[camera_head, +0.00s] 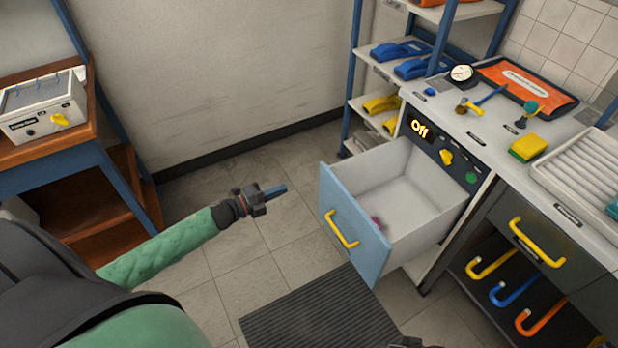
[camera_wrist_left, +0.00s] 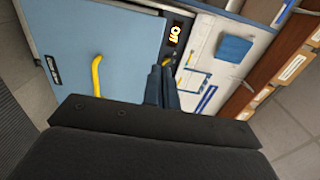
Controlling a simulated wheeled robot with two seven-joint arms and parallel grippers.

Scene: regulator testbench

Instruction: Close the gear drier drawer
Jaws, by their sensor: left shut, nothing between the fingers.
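The drier drawer (camera_head: 353,228) stands pulled out from the bench in the head view, with a blue front and a yellow handle (camera_head: 342,229). A small pinkish thing lies inside it, mostly hidden by the front panel. My left gripper (camera_head: 277,191) is shut and empty, in the air to the left of the drawer front and apart from it. In the left wrist view the shut fingers (camera_wrist_left: 163,86) show with the blue drawer front (camera_wrist_left: 85,50) and yellow handle (camera_wrist_left: 97,76) beyond them.
A panel reading "Off" (camera_head: 419,129) with a yellow knob (camera_head: 446,157) sits beside the drawer. The bench top (camera_head: 480,125) holds a gauge, tools and a yellow sponge (camera_head: 527,148). A dark mat (camera_head: 318,312) lies on the floor. The floor left of the drawer is clear.

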